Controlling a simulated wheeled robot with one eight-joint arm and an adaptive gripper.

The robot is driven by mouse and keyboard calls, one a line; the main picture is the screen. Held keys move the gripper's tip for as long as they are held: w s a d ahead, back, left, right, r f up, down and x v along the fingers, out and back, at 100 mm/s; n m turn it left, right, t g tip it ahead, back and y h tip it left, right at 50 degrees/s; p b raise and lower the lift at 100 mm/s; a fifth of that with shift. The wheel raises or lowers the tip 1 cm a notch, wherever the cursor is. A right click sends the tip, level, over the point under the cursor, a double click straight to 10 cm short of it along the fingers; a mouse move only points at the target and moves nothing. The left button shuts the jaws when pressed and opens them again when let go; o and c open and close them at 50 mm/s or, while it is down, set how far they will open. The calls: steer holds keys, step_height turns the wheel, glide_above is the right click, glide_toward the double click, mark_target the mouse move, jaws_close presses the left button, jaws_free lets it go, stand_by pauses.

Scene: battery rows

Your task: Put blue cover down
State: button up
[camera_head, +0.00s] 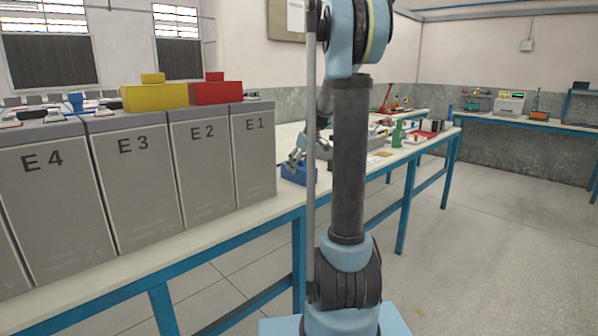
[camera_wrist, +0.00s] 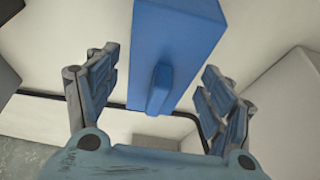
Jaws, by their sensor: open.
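A blue cover (camera_wrist: 180,42) with a raised grip block (camera_wrist: 160,88) lies on the pale table, between and beyond the fingers in the wrist view. My gripper (camera_wrist: 158,95) is open around the grip block, with a gap on both sides. In the head view the blue cover (camera_head: 299,174) sits on the table just right of battery E1. My gripper (camera_head: 297,158) is just above it there, partly hidden by my arm.
Grey batteries E1 (camera_head: 254,150), E2 (camera_head: 203,157), E3 (camera_head: 137,178) and E4 (camera_head: 50,200) stand in a row. A yellow cover (camera_head: 155,96) and a red cover (camera_head: 216,92) sit on top. Tools and a green bottle (camera_head: 397,134) stand farther along the table.

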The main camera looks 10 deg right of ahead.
steer(key=v, duration=0.9)
steer(key=shift+d+r, duration=0.15)
steer(key=shift+r, duration=0.2)
steer(key=s+a+f+m+h, duration=0.15)
steer(key=s+f, duration=0.25)
steer(key=s, duration=0.8)
steer(key=s+a+f+m, duration=0.2)
steer(key=s+f, duration=0.1)
steer(key=s, duration=1)
steer(key=s+d+f+m+g+h, duration=0.1)
steer(key=s+f+m, duration=0.2)
steer(key=s+f, duration=1)
steer(key=s, duration=0.2)
steer(key=shift+s+f, duration=0.15)
steer(key=shift+s, duration=0.2)
steer(key=shift+m, duration=0.25)
steer(key=shift+w+f, duration=0.2)
steer(key=shift+w, duration=0.2)
